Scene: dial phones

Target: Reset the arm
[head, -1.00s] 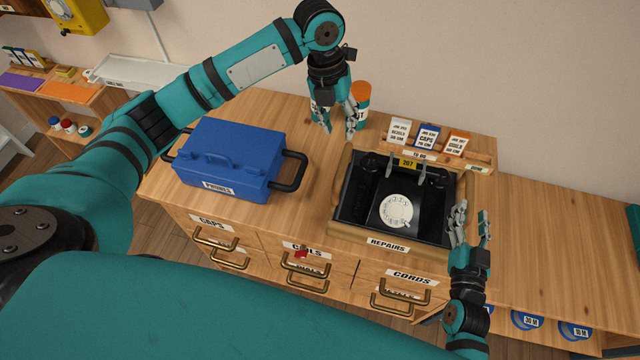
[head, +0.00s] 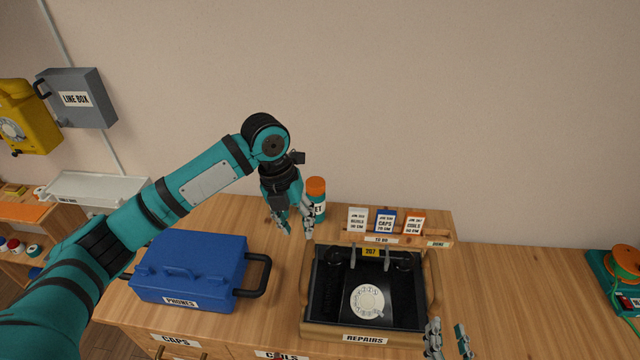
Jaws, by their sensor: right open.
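My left gripper (head: 294,232) hangs over the back of the wooden bench, fingers pointing down. It is just left of and in front of a teal bottle with an orange cap (head: 316,200); its fingers look apart, with nothing seen between them. My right gripper (head: 448,345) is open and empty at the bottom edge of the head view, right of the repairs tray; only its fingers show. A black dial phone (head: 340,301) with a white dial lies in the repairs tray (head: 316,329).
A blue phones case (head: 188,271) stands on the bench at left. A wooden card rack (head: 433,239) with several cards stands behind the tray. The bench top (head: 510,300) at right is clear up to a green device with an orange spool (head: 625,262).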

